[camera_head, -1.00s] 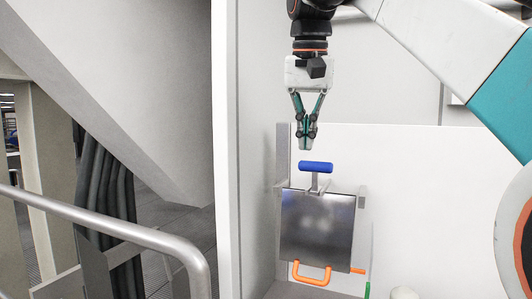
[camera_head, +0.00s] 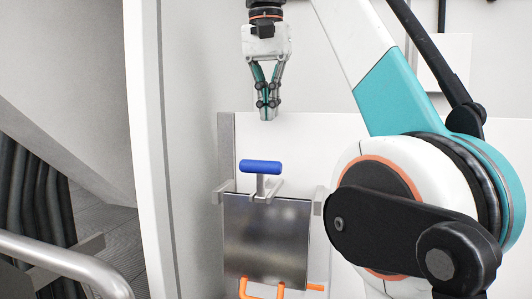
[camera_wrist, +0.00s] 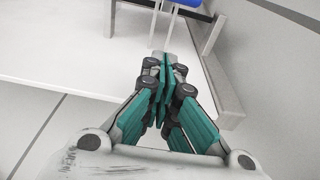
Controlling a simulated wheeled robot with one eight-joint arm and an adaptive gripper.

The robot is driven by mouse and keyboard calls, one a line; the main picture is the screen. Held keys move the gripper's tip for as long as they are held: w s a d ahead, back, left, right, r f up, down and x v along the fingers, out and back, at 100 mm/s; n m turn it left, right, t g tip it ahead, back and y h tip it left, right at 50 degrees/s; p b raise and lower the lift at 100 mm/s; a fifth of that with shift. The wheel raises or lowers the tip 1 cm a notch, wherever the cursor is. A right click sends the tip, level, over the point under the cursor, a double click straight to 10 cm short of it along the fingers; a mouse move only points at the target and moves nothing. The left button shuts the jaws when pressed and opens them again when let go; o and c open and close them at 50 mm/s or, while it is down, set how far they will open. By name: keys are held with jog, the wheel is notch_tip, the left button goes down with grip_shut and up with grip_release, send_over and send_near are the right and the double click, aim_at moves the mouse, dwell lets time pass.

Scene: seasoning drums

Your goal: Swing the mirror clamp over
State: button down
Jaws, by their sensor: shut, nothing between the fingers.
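The likely mirror clamp is a T-shaped piece with a blue bar handle (camera_head: 261,167) on a short grey stem, standing at the top edge of a shiny dark metal plate (camera_head: 266,240). My gripper (camera_head: 267,117) points down above the blue handle, with its teal fingers together and empty. A clear gap separates the fingertips from the handle. In the wrist view, my gripper (camera_wrist: 165,65) is shut, and part of the blue handle (camera_wrist: 188,3) shows at the top edge. The handle's stem and pivot are only partly visible there.
Orange handles (camera_head: 262,290) sit at the plate's lower edge. Grey brackets flank the plate, and a white panel (camera_head: 400,125) stands behind it. A white post (camera_head: 150,150) and a metal railing (camera_head: 70,265) are at the left. Free space surrounds the blue handle.

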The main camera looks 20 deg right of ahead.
aim_at(263, 179)
jog(key=f, duration=0.3)
jog(key=f+b, duration=0.1)
jog(key=f, duration=0.5)
jog(key=shift+w+d+f+b, duration=0.3)
jog(key=shift+w+b, duration=0.05)
jog(key=s+a, duration=0.1)
jog(key=s+a+p, duration=0.1)
jog(key=s, duration=0.1)
jog(key=shift+a+r, duration=0.1)
jog(key=shift+r, duration=0.3)
jog(key=shift+s, duration=0.25)
jog(key=shift+w+a, duration=0.1)
